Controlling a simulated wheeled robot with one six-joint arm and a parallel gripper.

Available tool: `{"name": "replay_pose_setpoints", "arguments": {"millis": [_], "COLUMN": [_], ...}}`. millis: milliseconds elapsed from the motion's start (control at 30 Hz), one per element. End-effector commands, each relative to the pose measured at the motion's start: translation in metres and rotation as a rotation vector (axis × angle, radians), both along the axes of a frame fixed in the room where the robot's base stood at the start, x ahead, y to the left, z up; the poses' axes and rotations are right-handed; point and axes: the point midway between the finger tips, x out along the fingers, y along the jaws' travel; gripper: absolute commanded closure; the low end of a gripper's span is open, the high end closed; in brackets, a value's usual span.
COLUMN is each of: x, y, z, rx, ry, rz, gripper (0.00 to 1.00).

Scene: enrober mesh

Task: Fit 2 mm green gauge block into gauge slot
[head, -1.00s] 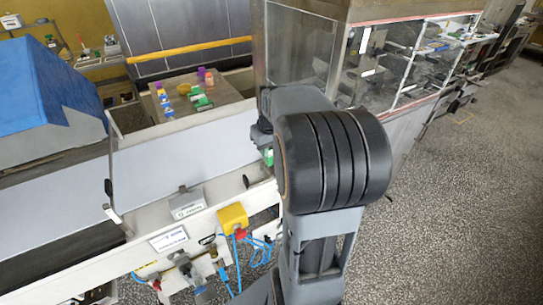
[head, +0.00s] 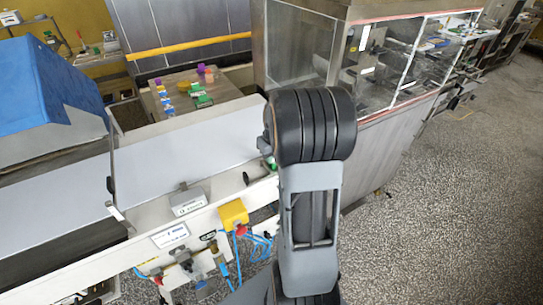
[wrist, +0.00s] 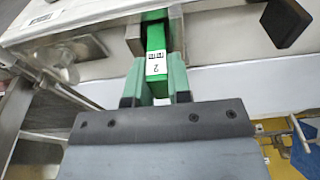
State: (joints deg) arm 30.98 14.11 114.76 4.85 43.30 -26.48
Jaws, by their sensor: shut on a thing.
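The green gauge block (wrist: 156,45), with a white label reading 2, is in the wrist view between the green fingers of my gripper (wrist: 155,66). My gripper is shut on it. The far end of the block lies between the metal walls of the gauge slot (wrist: 176,28). I cannot tell how deep it sits or whether it touches the walls. In the head view my own arm hides the gripper and most of the slot area.
In the head view, a clear-walled cabinet (head: 305,45) stands behind my arm, and a yellow box (head: 233,214) hangs on the machine's front rail.

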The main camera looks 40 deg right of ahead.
Motion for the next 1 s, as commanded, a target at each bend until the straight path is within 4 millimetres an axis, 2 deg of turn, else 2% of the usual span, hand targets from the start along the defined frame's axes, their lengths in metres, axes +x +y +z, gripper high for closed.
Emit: {"name": "replay_pose_setpoints", "arguments": {"millis": [233, 267, 500, 767, 867, 1000], "x": [0.000, 0.000, 0.000, 0.000, 0.000, -0.003], "y": [0.000, 0.000, 0.000, 0.000, 0.000, 0.000], "z": [-0.005, -0.003, -0.003, -0.001, 0.006, 0.028], "rx": [0.000, 0.000, 0.000, 0.000, -0.001, -0.003], "ry": [0.000, 0.000, 0.000, 0.000, -0.002, -0.006], "rz": [0.000, 0.000, 0.000, 0.000, 0.000, 0.001], "gripper": [1.00, 0.78, 0.56, 0.56, 0.56, 0.56]}}
